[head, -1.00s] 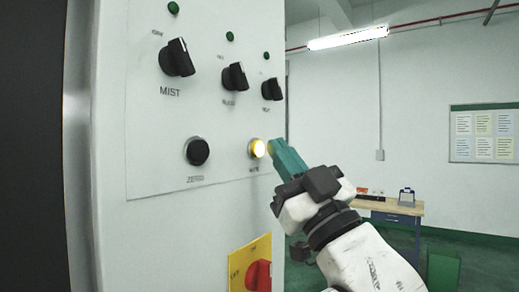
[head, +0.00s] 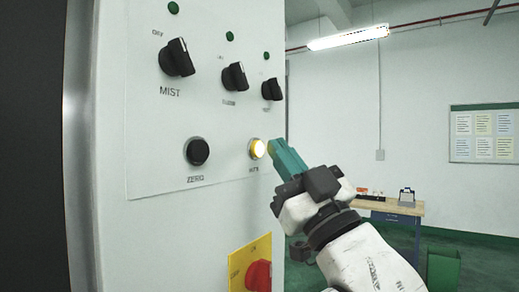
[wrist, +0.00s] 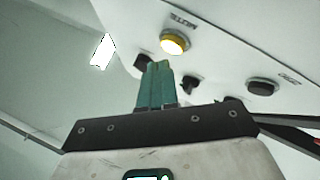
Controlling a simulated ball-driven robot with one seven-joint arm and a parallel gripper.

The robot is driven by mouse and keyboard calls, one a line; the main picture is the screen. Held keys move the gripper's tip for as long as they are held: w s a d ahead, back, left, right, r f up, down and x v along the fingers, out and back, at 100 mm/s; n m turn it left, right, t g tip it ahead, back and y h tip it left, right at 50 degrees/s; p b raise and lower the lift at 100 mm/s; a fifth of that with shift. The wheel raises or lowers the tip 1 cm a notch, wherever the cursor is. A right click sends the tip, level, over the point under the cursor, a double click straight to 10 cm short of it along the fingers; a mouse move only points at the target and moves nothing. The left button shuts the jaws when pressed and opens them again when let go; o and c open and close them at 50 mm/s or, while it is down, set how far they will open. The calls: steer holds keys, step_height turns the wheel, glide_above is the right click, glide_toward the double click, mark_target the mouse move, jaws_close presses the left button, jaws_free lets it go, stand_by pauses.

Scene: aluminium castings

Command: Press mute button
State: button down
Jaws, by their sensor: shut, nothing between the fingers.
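The mute button (head: 257,148) is a round, lit yellow-white push button on the pale control panel (head: 150,120), with a small label under it. In the wrist view the lit button (wrist: 174,43) shows beyond the fingertips, next to its MUTE label. My gripper (head: 272,147) has teal fingers that are shut with nothing between them. The fingertips are just right of the button in the head view. In the wrist view the fingers (wrist: 156,70) point toward the panel, below the button in the picture. A small gap seems to show; contact cannot be told for certain.
A black ZERO button (head: 197,151) is left of the mute button. Black knobs, including the MIST knob (head: 176,58), and green lamps are above. A red switch (head: 259,275) on a yellow plate is below. A workbench (head: 390,207) stands far behind at right.

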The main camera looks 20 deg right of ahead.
steer(key=shift+w+a, duration=0.1)
steer(key=shift+w, duration=0.05)
steer(key=shift+w+a, duration=0.15)
stand_by(0.4)
steer(key=shift+w+a, duration=0.25)
steer(key=shift+w, duration=0.15)
stand_by(0.9)
steer(key=shift+s, duration=0.1)
steer(key=shift+s+d, duration=0.5)
steer(key=shift+s, duration=0.1)
steer(key=shift+s+d+b, duration=0.15)
steer(key=shift+s+d, duration=0.6)
steer(key=shift+s, duration=0.3)
steer(key=shift+s+d+b, duration=0.15)
steer(key=shift+s+d, duration=0.55)
steer(key=shift+s, duration=0.3)
